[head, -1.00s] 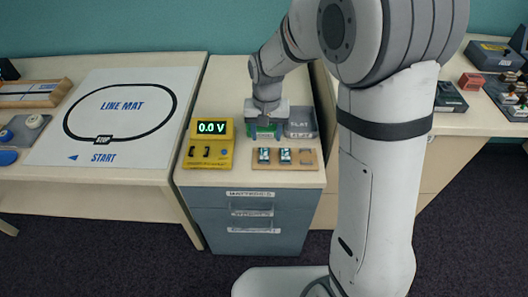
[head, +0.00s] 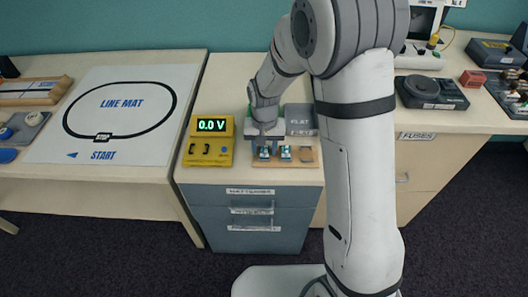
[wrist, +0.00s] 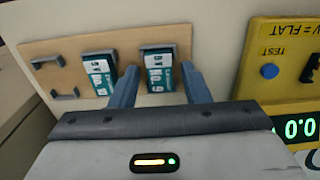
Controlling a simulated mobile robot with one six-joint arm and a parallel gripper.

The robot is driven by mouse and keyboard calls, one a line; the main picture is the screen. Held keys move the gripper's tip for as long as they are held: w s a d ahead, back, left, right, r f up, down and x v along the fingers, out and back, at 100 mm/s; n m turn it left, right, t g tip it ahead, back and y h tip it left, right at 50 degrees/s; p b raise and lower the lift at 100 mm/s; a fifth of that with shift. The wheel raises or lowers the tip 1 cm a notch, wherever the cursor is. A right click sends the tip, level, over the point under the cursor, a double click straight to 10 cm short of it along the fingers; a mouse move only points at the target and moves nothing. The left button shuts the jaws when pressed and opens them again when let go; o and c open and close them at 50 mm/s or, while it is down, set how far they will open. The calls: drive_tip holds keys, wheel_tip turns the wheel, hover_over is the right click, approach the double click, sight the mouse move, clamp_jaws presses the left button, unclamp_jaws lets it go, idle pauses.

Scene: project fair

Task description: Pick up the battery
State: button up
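Two teal-and-white batteries sit in clips on a wooden board (head: 301,163) at the front of the cabinet top. In the wrist view, one battery (wrist: 160,73) lies between the fingers of my gripper (wrist: 160,78), and the other battery (wrist: 99,75) is outside them to the left. My gripper is open, with one finger on each side of the nearer battery; contact cannot be told. In the head view, my gripper (head: 265,147) is over the left battery (head: 264,154), and the right battery (head: 285,153) is clear of it.
A yellow battery tester (head: 208,150) reading 0.0 V stands left of the board; it also shows in the wrist view (wrist: 285,75). A grey tray labelled FLAT (head: 301,121) is behind. The board's right clip (wrist: 65,93) is empty.

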drive_tip(key=c, duration=0.9)
